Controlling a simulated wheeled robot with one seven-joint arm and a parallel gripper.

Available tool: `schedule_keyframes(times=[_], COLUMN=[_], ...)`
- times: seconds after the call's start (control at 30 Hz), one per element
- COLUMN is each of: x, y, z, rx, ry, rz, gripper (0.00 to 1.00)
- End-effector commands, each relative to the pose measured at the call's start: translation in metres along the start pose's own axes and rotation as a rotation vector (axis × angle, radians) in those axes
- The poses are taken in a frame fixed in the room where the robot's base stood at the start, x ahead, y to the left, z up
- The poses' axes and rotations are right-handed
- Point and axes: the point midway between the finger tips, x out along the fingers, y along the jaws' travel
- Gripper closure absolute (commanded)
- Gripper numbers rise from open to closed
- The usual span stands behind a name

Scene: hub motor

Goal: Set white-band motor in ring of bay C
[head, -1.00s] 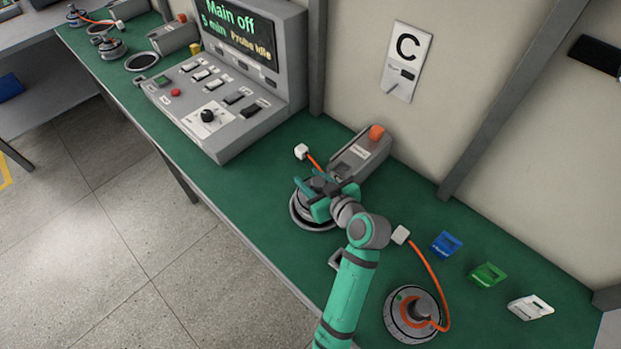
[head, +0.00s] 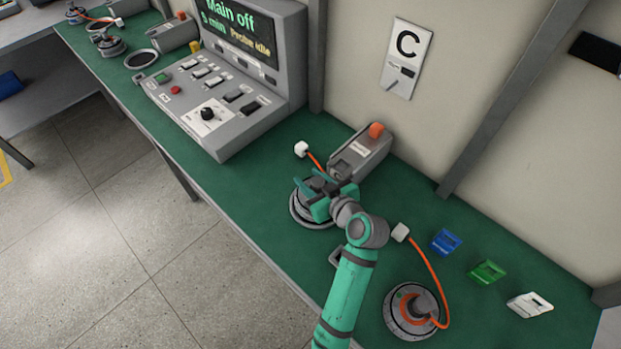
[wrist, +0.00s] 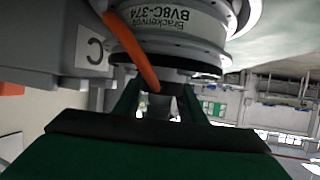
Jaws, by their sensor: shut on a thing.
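My gripper (head: 322,189) is shut on a motor (head: 311,196) at the ring (head: 298,215) of bay C. In the wrist view the motor (wrist: 185,30) is close up, with a white label band reading Brackenvolt BV8C-374. An orange cable runs from it and ends in a white plug (head: 301,149) in the head view. The motor sits within or just over the ring; its underside is hidden, so I cannot tell if it is fully seated.
A grey box with an orange knob (head: 360,153) stands right behind the ring. Another motor with an orange band (head: 412,310) lies at the front right, its cable plug (head: 401,232) near my arm. Blue (head: 445,241), green (head: 488,272) and white (head: 530,305) holders stand right. A control console (head: 225,100) is left.

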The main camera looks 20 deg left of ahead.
Motion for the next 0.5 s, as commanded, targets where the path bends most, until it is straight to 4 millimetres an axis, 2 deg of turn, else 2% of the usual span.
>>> schedule_keyframes(times=[0.5], x=[0.0019], y=[0.0011], z=[0.0042], rx=[-0.001], ry=[0.005], rz=[0.003], gripper=[1.0])
